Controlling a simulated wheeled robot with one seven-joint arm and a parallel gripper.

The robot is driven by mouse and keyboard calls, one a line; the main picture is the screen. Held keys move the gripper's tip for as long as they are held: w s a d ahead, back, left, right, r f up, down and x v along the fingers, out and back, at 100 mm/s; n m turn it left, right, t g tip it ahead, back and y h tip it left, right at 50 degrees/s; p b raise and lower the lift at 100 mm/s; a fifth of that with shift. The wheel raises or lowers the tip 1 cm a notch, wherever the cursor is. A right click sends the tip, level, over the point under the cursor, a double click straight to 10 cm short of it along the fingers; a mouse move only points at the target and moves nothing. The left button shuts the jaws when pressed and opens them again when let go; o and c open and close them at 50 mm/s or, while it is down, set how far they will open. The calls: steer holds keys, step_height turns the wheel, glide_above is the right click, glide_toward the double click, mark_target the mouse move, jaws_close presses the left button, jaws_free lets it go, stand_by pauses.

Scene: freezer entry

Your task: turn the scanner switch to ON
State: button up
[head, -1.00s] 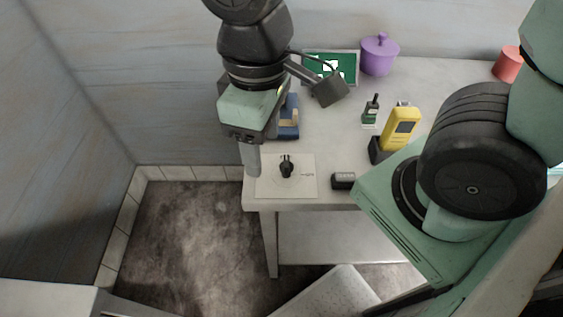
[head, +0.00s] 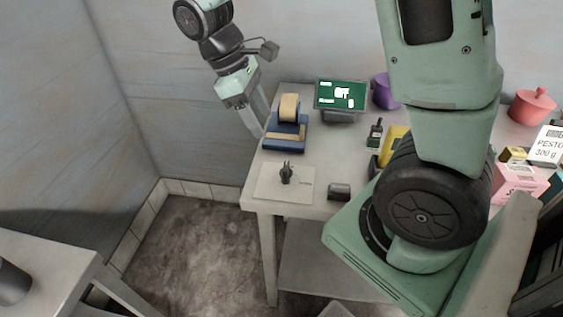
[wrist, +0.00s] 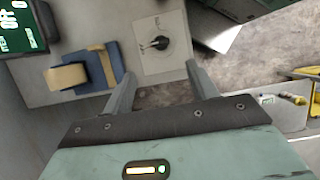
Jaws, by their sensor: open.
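The scanner switch is a black rotary knob (head: 287,174) on a pale square plate (head: 270,192) at the table's front left corner. In the wrist view the knob (wrist: 161,43) shows beyond my fingertips, on the same plate (wrist: 168,66). Small markings sit beside the knob, too small to read, and I cannot tell its setting. My gripper (head: 262,128) is to the left of and behind the plate, raised, apart from the knob. In the wrist view my gripper (wrist: 161,70) is open, with nothing between its two grey fingers.
A blue dispenser with a tan roll (head: 289,108) stands behind the plate, close to my gripper. A green screen (head: 340,94) is behind it. A small dark block (head: 340,191) lies right of the plate. A yellow device (head: 394,143) and black bottle (head: 375,134) stand farther right.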

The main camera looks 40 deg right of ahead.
mark_target(286, 166)
steer(key=x, duration=1.3)
steer(key=shift+f, duration=0.25)
steer(key=c, duration=1)
